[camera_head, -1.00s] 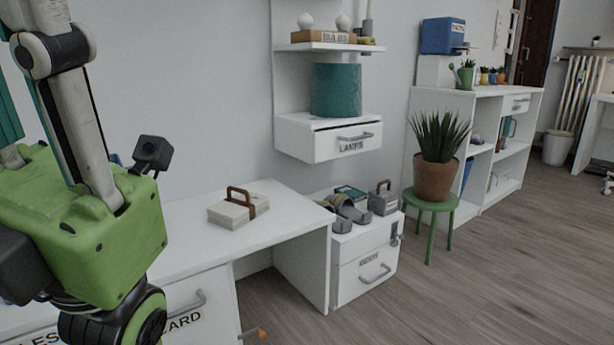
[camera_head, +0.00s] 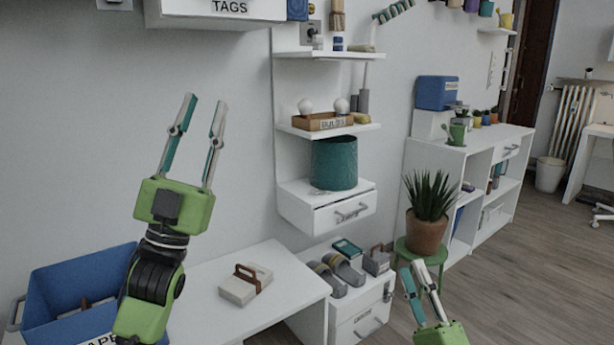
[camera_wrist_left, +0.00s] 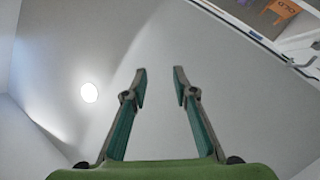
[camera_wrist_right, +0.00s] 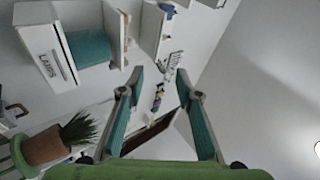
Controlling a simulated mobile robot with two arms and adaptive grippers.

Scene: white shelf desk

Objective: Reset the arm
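My left gripper (camera_head: 208,115) points up in front of the wall, above the left part of the desk in the head view. Its fingers are apart with nothing between them, as the left wrist view (camera_wrist_left: 160,75) also shows. My right gripper (camera_head: 421,277) points up at the lower right of the head view, in front of the potted plant's green stool. Its fingers are apart and empty in the right wrist view (camera_wrist_right: 160,75), though they look close together from the head. Neither gripper touches anything.
A blue bin (camera_head: 75,281) stands left on the white desk (camera_head: 195,285). A white block with a brown handle (camera_head: 244,289) lies mid-desk. A drawer cabinet (camera_head: 350,322) bears slippers (camera_head: 343,270). The potted plant (camera_head: 427,236) stands right.

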